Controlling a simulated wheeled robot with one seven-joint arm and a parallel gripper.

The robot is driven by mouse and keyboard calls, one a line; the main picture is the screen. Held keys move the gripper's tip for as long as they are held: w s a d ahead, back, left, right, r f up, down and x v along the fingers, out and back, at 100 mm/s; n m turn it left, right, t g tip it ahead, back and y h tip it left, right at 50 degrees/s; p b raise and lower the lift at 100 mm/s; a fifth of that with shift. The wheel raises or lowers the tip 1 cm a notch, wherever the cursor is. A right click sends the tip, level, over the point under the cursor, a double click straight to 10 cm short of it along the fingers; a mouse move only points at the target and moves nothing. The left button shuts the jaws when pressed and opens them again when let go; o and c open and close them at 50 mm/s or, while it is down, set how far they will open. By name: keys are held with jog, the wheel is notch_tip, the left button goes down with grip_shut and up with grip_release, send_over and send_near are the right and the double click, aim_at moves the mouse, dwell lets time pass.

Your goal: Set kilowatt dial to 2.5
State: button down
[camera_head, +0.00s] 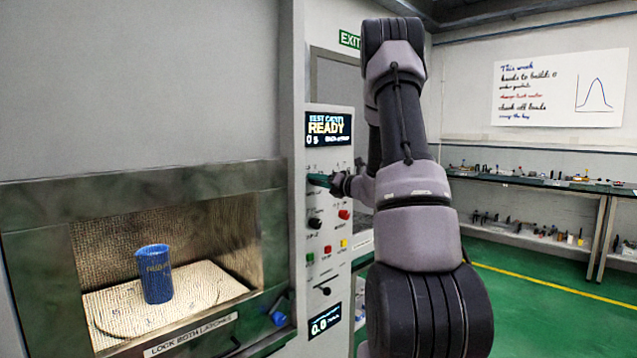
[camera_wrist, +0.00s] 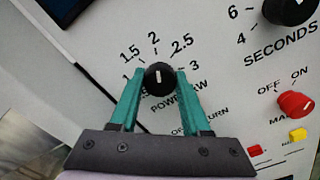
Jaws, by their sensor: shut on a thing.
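The kilowatt dial (camera_wrist: 159,79) is a round black knob on the white panel, marked 1, 1.5, 2, 2.5 and 3. Its white pointer line stands nearly straight up in the wrist view, close to the 2; the exact setting is hard to tell. My gripper (camera_wrist: 159,82) has its teal fingers on either side of the knob, shut on it. In the head view my gripper (camera_head: 321,180) reaches the control panel (camera_head: 312,262) from the right and hides the dial.
The seconds dial (camera_wrist: 290,8) and a red knob (camera_wrist: 295,104) sit right of the dial. The upper display (camera_head: 329,128) reads READY. At left, a blue beaker (camera_head: 154,274) stands inside the open chamber. A workbench (camera_head: 540,185) lines the far right.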

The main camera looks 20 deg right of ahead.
jog(key=shift+m, duration=4.1)
jog(key=shift+c, duration=1.8)
grip_release()
jog(key=shift+s+d, duration=0.1)
jog(key=v, duration=1)
jog(key=shift+s, duration=0.3)
